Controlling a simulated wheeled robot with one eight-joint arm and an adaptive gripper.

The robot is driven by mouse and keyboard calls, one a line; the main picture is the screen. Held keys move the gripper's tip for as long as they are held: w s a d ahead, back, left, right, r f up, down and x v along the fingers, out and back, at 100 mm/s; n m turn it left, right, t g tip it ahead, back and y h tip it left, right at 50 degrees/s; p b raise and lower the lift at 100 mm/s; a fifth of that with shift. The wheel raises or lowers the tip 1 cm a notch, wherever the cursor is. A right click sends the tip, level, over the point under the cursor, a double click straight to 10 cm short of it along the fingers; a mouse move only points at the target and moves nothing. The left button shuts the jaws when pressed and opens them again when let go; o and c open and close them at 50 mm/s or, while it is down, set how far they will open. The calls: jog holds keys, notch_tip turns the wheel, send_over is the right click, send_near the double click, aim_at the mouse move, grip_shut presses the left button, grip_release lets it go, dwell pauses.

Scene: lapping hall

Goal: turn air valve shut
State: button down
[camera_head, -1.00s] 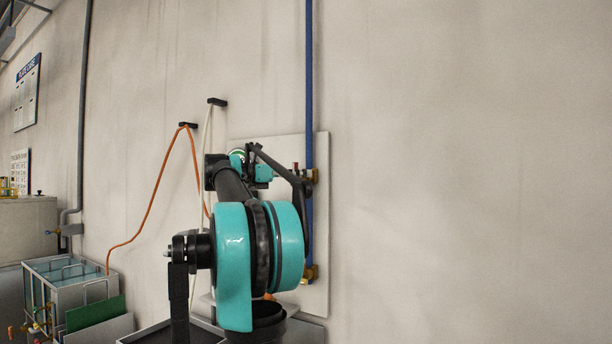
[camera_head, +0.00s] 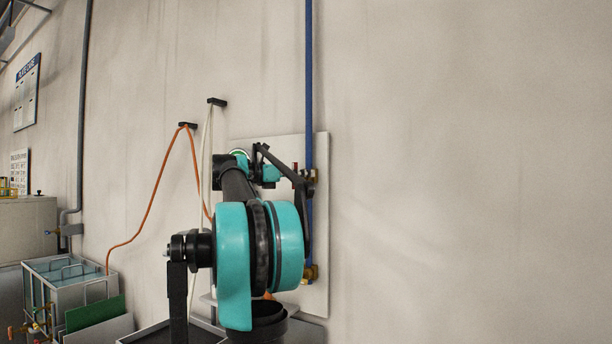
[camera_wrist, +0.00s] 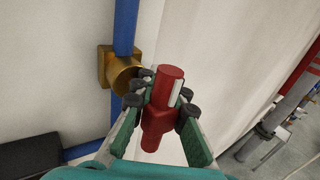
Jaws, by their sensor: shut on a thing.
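The air valve has a brass body (camera_wrist: 122,70) on a blue vertical pipe (camera_wrist: 125,25) and a red handle (camera_wrist: 163,105). In the wrist view my gripper (camera_wrist: 163,97) is shut on the red handle, with a finger on each side of it. The handle stands out to the right of the brass body and carries a pale stripe near its upper end. In the head view the brass valve body (camera_head: 312,177) shows beside the blue pipe (camera_head: 309,80), on a pale backing panel (camera_head: 321,230). My arm hides part of the panel and most of the gripper there.
A second brass fitting (camera_head: 311,272) sits lower on the blue pipe. An orange hose (camera_head: 150,205) and a white cord hang from wall hooks at left. A tank (camera_head: 75,275) stands at lower left. The wall to the right is bare.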

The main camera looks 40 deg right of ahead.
jog(key=shift+m, duration=0.3)
jog(key=shift+w+a+f+m+t+y, duration=0.15)
jog(key=shift+f+m+t+y, duration=0.35)
jog(key=shift+m+t+y, duration=1)
jog(key=shift+w+f+m+t+y, duration=0.35)
jog(key=shift+m+t+y, duration=0.65)
jog(key=shift+m, duration=1.05)
jog(key=shift+w+a+f+m+t+y, duration=0.1)
jog(key=shift+f+m+t+y, duration=0.5)
jog(key=shift+m+t+y, duration=0.9)
jog(key=shift+m+h, duration=0.35)
jog(key=shift+h, duration=0.05)
jog(key=c, duration=1.6)
grip_release()
jog(key=shift+a+r, duration=0.1)
jog(key=shift+a, duration=0.05)
